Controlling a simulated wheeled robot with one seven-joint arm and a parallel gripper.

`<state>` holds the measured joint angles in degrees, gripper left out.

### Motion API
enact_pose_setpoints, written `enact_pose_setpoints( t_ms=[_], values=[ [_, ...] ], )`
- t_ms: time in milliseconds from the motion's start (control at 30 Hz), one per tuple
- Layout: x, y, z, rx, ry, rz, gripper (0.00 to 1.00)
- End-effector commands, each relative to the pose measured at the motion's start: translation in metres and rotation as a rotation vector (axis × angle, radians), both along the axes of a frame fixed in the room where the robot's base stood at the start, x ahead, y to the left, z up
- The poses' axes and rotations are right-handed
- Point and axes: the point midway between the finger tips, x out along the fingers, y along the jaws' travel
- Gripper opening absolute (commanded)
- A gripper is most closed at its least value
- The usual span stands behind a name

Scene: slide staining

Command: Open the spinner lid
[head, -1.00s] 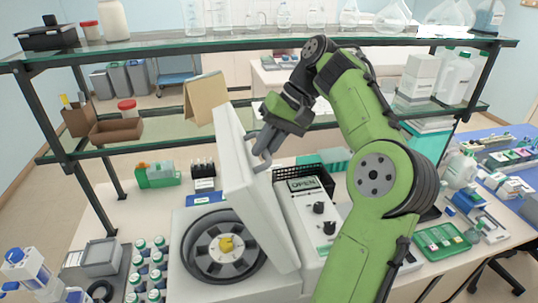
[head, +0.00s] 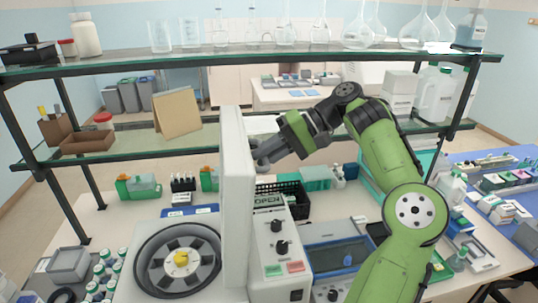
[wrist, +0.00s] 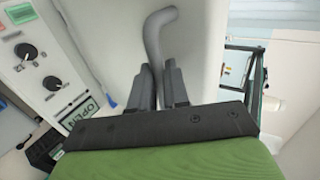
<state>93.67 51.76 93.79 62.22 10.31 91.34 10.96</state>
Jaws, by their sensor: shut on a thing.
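The spinner (head: 130,290) stands on the bench with its round dark rotor (head: 178,262) and yellow hub exposed. Its white lid (head: 236,200) stands about upright, edge-on to the head view, at the right side of the rotor bowl. My gripper (head: 262,155) is at the upper right of the lid. In the wrist view, the fingers (wrist: 160,84) are shut on the grey curved lid handle (wrist: 156,42). The far side of the lid and part of the handle are hidden in the head view.
A control panel with knobs and an OPEN display (head: 268,200) lies right of the lid. A glass-laden shelf (head: 260,58) spans above the bench. Capped bottles (head: 104,272) stand left of the spinner. A black basket (head: 292,190) sits behind the panel.

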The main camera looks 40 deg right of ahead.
Motion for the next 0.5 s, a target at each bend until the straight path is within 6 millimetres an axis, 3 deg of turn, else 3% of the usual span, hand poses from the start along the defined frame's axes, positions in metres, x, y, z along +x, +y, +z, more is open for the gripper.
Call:
enact_pose_setpoints(
  t_ms=[33, 233, 267, 400, 500],
  values=[
    [-0.0031, -0.0017, -0.0122, 0.013, 0.030, 0.008, 0.00],
    [-0.0033, -0.0020, -0.0122, 0.013, 0.030, 0.007, 0.00],
    [-0.0033, -0.0020, -0.0122, 0.013, 0.030, 0.007, 0.17],
    [-0.0029, -0.0018, -0.0115, 0.012, 0.028, 0.007, 0.38],
    [-0.0025, -0.0019, -0.0103, 0.011, 0.026, 0.004, 0.40]
  ],
)
